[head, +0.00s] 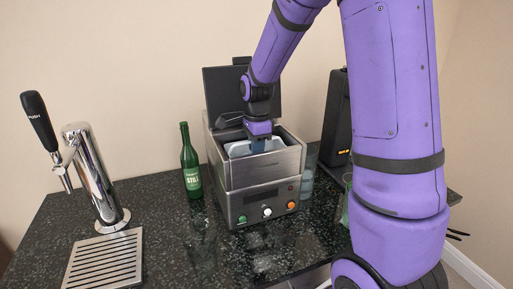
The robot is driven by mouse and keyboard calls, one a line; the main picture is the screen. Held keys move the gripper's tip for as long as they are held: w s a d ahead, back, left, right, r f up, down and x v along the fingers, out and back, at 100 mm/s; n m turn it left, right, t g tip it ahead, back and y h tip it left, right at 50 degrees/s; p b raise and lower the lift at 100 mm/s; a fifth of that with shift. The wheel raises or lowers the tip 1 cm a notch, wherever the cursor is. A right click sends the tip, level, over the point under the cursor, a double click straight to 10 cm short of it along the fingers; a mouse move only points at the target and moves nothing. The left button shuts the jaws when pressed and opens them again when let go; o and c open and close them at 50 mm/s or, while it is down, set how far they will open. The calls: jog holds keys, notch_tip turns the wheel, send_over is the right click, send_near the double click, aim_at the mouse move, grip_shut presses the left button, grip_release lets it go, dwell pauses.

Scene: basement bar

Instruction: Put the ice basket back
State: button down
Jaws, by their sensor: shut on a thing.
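The ice maker (258,185) is a steel box on the dark counter, its dark lid (222,90) raised at the back. The pale ice basket (238,149) shows inside the open top, with its rim near the level of the machine's opening. My gripper (258,145) reaches down into the opening from above and is shut on the basket. Its fingertips and the basket's lower part are hidden by the machine's front wall, so I cannot tell whether the basket rests on the bottom.
A green bottle (190,162) stands just left of the machine. A chrome beer tap (95,180) and its drip tray (104,262) are at the left. A black appliance (337,118) and a glass (308,178) stand at the right. The front counter is mostly clear.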

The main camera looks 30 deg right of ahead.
jog(key=shift+f, duration=0.2)
jog(key=c, duration=1.2)
grip_release()
jog(key=shift+r, duration=0.1)
notch_tip(320, 180, up, 12)
jog(key=shift+f, duration=0.1)
jog(key=shift+s+a+r+n+t, duration=0.85)
jog(key=shift+s+a+r+n, duration=0.3)
jog(key=shift+s+n, duration=2.65)
jog(key=shift+s+a+r+n+t, duration=1.1)
jog(key=shift+s+n, duration=1.85)
jog(key=shift+s, duration=1.8)
jog(key=shift+s+a+r+n+t, duration=0.8)
jog(key=shift+s+a+n, duration=0.5)
jog(key=shift+s+n, duration=2.5)
jog(key=shift+s+r+m, duration=0.1)
jog(key=shift+s+m, duration=0.35)
